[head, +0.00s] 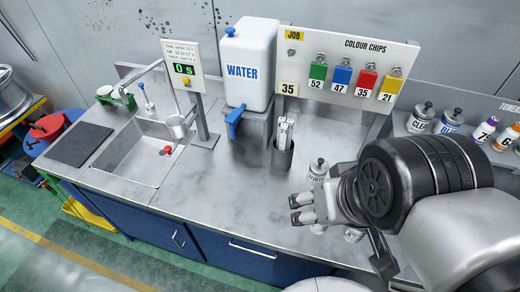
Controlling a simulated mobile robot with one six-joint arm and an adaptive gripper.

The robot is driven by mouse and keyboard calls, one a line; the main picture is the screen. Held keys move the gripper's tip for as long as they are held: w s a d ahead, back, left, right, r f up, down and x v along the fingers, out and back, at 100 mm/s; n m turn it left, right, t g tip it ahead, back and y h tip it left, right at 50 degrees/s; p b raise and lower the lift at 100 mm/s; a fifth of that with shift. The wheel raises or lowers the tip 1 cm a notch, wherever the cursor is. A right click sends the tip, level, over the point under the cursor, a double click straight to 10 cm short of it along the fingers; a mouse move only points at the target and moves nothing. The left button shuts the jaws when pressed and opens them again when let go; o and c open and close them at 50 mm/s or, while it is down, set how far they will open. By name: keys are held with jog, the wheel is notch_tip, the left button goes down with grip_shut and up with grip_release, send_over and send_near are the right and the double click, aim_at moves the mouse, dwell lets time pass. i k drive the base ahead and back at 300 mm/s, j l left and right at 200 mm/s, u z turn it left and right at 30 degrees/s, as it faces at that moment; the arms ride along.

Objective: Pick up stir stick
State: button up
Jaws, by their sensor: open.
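White sticks (286,132), which look like the stir sticks, stand upright in a dark cup (283,160) on the counter, in front of the job board. Small print shows on them but is too small to read fully. My gripper (299,209) is open and empty. It is low over the counter, nearer the front edge than the cup and slightly right of it, apart from the sticks. Its fingers point left in the head view.
A small bottle (318,170) stands just behind my gripper; another is partly hidden under it. A white water tank (249,65) on a stand is behind the cup. A timer post (204,118) and sink (140,150) are left. The counter (225,190) left of my gripper is clear.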

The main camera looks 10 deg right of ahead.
aim_at(284, 131)
jog(key=k+l+z, duration=0.1)
jog(key=z, duration=1.7)
jog(key=u, duration=1.85)
jog(key=k+j+z, duration=0.15)
jog(key=z, duration=0.3)
jog(key=k+z, duration=0.65)
jog(key=z, duration=0.2)
